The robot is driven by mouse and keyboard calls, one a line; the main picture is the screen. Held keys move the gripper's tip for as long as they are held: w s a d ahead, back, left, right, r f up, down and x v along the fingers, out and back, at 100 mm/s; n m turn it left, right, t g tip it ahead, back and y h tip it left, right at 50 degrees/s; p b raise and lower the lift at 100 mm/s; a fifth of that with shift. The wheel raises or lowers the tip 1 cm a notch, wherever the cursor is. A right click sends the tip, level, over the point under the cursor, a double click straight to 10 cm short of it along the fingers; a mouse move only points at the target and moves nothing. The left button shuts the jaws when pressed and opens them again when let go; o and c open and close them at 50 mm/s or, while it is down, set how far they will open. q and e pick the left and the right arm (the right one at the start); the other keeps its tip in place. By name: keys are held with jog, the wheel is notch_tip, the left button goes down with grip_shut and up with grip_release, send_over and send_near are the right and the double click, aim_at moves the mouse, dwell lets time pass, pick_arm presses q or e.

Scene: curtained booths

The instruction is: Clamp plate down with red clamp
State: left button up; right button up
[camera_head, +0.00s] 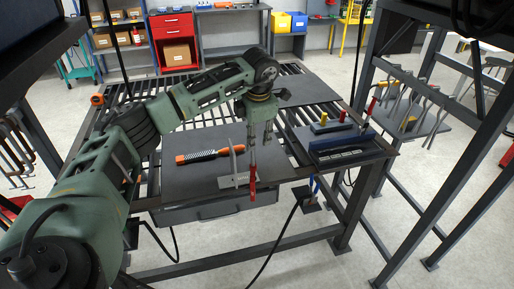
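A flat dark grey plate (184,181) lies on the slatted table, its front edge near the table's front. A clamp with a red handle (253,181) stands upright at the plate's front right edge; whether it grips the plate I cannot tell. My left gripper (261,137) points down just above the clamp, its two fingers apart. One finger is almost in line with the clamp's upper part, and contact is unclear. My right gripper is not in view.
An orange-handled brush or file (203,155) and a light metal angle piece (236,181) lie on the plate. A dark block rack (340,147) stands at the table's right. Another dark plate (312,91) lies behind. Frame posts (447,150) stand at the right.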

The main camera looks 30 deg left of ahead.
pick_arm(q)
jog(key=shift+s+d+n+b, duration=0.1)
jog(key=shift+n+b, duration=0.7)
jog(key=shift+n, duration=2.2)
jog(key=shift+s+n+b, duration=0.1)
jog(key=shift+n+b, duration=0.65)
jog(key=shift+n, duration=2.25)
jog(key=shift+w+a, duration=0.15)
jog(key=shift+a, duration=0.5)
